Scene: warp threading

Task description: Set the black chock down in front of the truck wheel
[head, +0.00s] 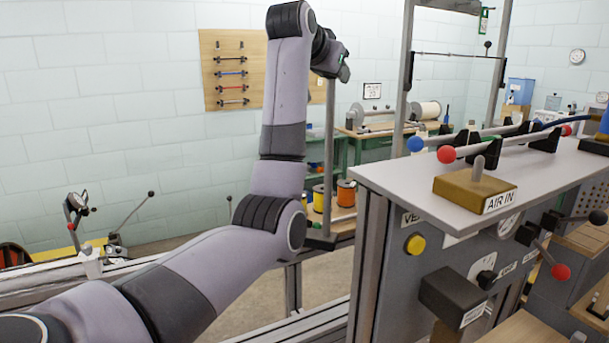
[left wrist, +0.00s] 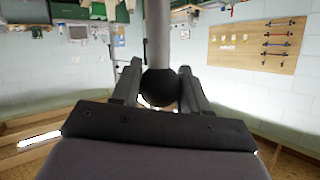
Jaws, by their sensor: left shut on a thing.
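My left gripper (head: 342,70) is raised high in the head view, its fingers small and partly hidden by the wrist. In the left wrist view its two fingers (left wrist: 160,80) are closed on the sides of a black ball knob (left wrist: 159,88). A grey rod (left wrist: 158,35) runs from the knob. In the head view an upright grey rod (head: 329,150) stands below the gripper; it looks like the same one. I can make out no black chock and no truck wheel in either view. My right gripper is not in view.
A grey control cabinet (head: 400,275) with an AIR IN block (head: 473,193) on top fills the right. A pegboard (head: 232,70) hangs on the back wall. Coloured spools (head: 346,192) stand on a bench behind. A metal rail (head: 300,325) crosses the bottom.

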